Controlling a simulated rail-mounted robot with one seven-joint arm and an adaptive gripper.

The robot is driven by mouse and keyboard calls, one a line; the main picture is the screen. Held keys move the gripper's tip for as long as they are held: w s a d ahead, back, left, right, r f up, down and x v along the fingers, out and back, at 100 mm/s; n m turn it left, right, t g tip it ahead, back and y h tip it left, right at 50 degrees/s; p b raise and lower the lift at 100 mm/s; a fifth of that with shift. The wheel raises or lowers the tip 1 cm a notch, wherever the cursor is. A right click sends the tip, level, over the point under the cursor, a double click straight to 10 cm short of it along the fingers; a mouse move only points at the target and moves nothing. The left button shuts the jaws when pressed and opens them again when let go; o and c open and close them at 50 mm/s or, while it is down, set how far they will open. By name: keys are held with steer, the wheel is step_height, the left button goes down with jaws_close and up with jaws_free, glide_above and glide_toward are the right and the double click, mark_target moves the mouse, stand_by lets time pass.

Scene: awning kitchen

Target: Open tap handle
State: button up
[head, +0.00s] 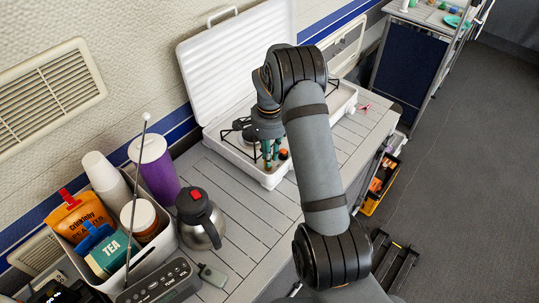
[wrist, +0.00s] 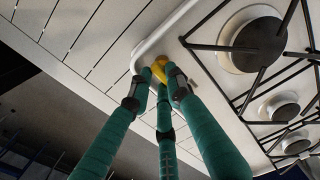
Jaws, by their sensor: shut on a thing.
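A small yellow piece, which looks like the tap handle (wrist: 160,67), is at the rounded corner of the white camping stove (wrist: 185,22) in the wrist view. My gripper (wrist: 159,84) has teal fingers that close around this piece, with their tips against it. In the head view my gripper (head: 271,160) reaches down at the near corner of the open stove (head: 240,165).
The stove's raised lid (head: 235,60) stands against the wall. Burners with black grates (wrist: 255,40) lie close to my fingers. A kettle (head: 200,220), a purple container (head: 155,170) and a white bin of groceries (head: 165,243) stand to the left. The slatted counter between is clear.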

jaws_close()
steer(key=shift+n, duration=0.3)
steer(key=shift+f+n+b, duration=0.1)
steer(key=shift+n+b, duration=0.5)
steer(key=shift+n, duration=0.3)
steer(key=n, duration=0.3)
steer(key=n+b, duration=0.1)
steer(key=n, duration=0.2)
steer(key=shift+w+d, duration=0.1)
steer(key=shift+w, duration=0.1)
steer(key=n, duration=0.4)
steer(key=shift+w+n, duration=0.1)
steer(key=shift+n, duration=2.6)
steer(key=o, duration=0.6)
jaws_free()
steer(key=shift+c, duration=0.2)
